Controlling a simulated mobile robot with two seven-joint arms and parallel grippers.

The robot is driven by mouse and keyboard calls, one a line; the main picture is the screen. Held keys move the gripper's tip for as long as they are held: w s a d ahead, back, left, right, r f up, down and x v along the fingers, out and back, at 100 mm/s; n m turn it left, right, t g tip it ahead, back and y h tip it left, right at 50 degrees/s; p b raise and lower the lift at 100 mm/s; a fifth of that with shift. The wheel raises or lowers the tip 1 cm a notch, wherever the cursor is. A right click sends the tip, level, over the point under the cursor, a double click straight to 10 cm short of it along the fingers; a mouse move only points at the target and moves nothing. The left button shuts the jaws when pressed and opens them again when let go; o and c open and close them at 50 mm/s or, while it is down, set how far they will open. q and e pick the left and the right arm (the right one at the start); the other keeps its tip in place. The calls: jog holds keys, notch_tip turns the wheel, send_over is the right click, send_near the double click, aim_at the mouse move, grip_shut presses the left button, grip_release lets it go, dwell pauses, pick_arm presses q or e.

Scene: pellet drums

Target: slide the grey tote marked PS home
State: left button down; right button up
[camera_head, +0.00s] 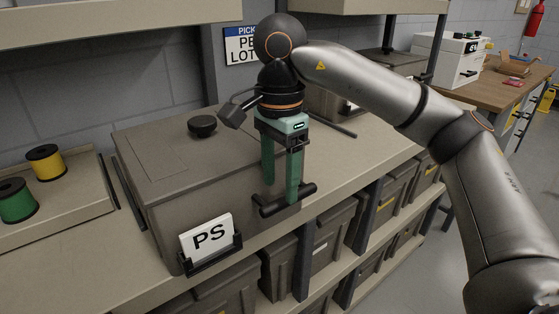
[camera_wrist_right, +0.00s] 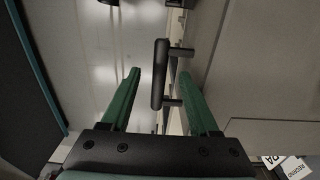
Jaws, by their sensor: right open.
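The grey tote (camera_head: 160,205) marked PS sits on the bench top, its white PS card (camera_head: 207,238) in a dark holder on the front face. A black bar handle (camera_head: 304,192) stands off that face to the right of the card. My right gripper (camera_head: 280,193) is open, pointing down at the handle, with its green fingers on either side of the bar. In the right wrist view the handle (camera_wrist_right: 158,75) shows between the spread fingertips (camera_wrist_right: 159,76), with gaps on both sides. Contact is not visible. My left gripper is out of view.
Dark guide strips (camera_head: 122,190) flank the tote on the bench. A black knob (camera_head: 202,126) stands on its top. Green and yellow spools (camera_head: 45,162) are at the left. Lidded bins (camera_head: 334,240) fill the shelf below. Open floor (camera_head: 470,250) lies at the right.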

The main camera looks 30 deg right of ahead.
aim_at(280, 200)
jog(key=shift+f, duration=2.65)
jog(key=shift+c, duration=0.3)
grip_shut()
